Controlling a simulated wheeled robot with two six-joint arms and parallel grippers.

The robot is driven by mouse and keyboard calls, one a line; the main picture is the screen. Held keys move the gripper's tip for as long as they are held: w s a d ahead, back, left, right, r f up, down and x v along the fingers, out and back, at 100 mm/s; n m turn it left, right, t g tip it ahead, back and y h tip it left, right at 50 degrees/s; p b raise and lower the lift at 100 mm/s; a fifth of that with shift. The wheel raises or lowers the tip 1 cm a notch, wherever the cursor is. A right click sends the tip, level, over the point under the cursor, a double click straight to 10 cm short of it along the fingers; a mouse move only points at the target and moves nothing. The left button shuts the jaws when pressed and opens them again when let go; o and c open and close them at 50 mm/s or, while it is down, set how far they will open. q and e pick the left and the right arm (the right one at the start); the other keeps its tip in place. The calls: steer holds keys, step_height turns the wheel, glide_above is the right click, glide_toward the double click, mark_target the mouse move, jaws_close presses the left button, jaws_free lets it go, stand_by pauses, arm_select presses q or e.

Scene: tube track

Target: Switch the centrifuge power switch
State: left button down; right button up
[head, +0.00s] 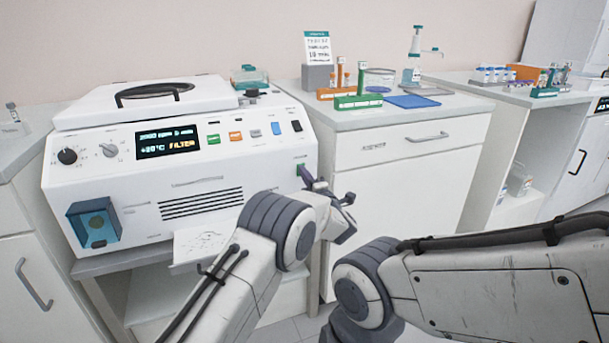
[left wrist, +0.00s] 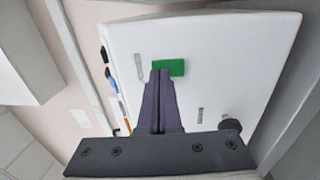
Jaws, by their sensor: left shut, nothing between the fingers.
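The centrifuge (head: 115,190) is a white box with a lid, knobs and a lit display, on a low bench. A green switch (head: 299,170) sits low at the right of its front panel; it also shows in the left wrist view (left wrist: 170,67). My left gripper (head: 306,176) is shut and empty, with its fingertips right at this switch. In the left wrist view the dark fingertips (left wrist: 160,73) overlap the switch's lower left edge; I cannot tell whether they touch it. My right gripper is not in view.
A white cabinet (head: 400,170) stands to the right, with tube racks (head: 358,102), a blue tray (head: 411,101) and a dispenser bottle (head: 412,72) on top. A blue-windowed box (head: 94,223) juts out at the lower left.

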arm_select(q)
steer(key=shift+w+a+r, duration=0.1)
steer(key=shift+w+r, duration=0.1)
steer(key=shift+r, duration=0.05)
steer(key=p+v, duration=0.1)
steer(key=v, duration=0.9)
steer(key=shift+s+f, duration=0.2)
steer(key=shift+s, duration=0.1)
